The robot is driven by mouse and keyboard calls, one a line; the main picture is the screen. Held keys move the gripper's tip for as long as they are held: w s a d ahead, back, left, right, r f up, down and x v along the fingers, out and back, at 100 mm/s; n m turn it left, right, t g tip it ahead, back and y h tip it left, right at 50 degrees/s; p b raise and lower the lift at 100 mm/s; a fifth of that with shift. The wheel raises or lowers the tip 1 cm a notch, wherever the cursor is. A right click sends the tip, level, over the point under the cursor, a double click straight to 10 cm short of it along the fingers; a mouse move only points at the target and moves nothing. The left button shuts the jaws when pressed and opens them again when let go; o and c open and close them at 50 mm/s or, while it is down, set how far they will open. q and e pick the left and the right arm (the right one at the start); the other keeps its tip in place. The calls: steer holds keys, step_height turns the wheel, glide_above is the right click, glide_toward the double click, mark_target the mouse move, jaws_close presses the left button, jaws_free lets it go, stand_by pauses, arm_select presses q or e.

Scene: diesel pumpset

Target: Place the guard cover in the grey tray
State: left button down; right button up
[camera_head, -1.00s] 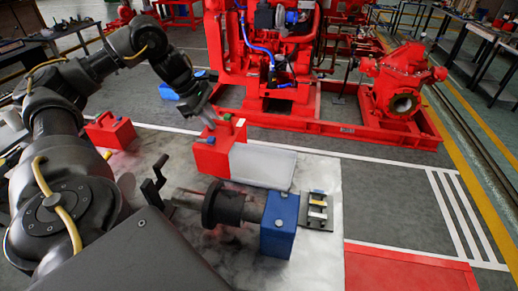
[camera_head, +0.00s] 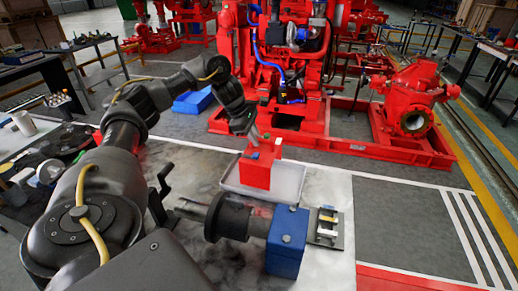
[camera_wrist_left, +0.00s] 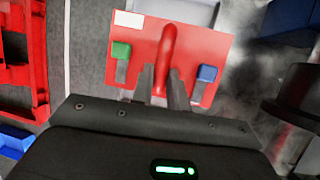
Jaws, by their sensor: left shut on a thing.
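The guard cover (camera_head: 263,168) is a red box-like part with a handle on top. My left gripper (camera_head: 253,140) is shut on its handle from above. In the left wrist view the gripper (camera_wrist_left: 166,82) has a finger on each side of the red handle, and the cover (camera_wrist_left: 145,45) shows a green and a blue tab. The grey tray (camera_head: 290,183) is shallow and lies on the bench directly below and around the cover. The cover hides part of the tray floor. I cannot tell whether the cover touches it. My right gripper is not in view.
A blue block (camera_head: 287,242) with a black cylindrical part (camera_head: 228,216) stands in front of the tray. Beyond the bench stands the red pumpset (camera_head: 415,95). A blue bin (camera_head: 192,102) is on the floor.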

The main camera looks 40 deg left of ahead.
arm_select(q)
steer(key=shift+w+d+f, duration=0.1)
steer(key=shift+w+f, duration=0.4)
steer(key=shift+w, duration=0.05)
steer(key=f, duration=0.1)
steer(key=f+p, duration=0.2)
steer(key=shift+w, duration=0.25)
steer(key=shift+f, duration=0.4)
steer(key=c, duration=1.4)
jaws_free()
steer(key=shift+o, duration=0.2)
steer(key=b+v, duration=0.1)
steer(key=v, duration=0.4)
steer(key=p+v, duration=0.1)
steer(key=v, duration=0.6)
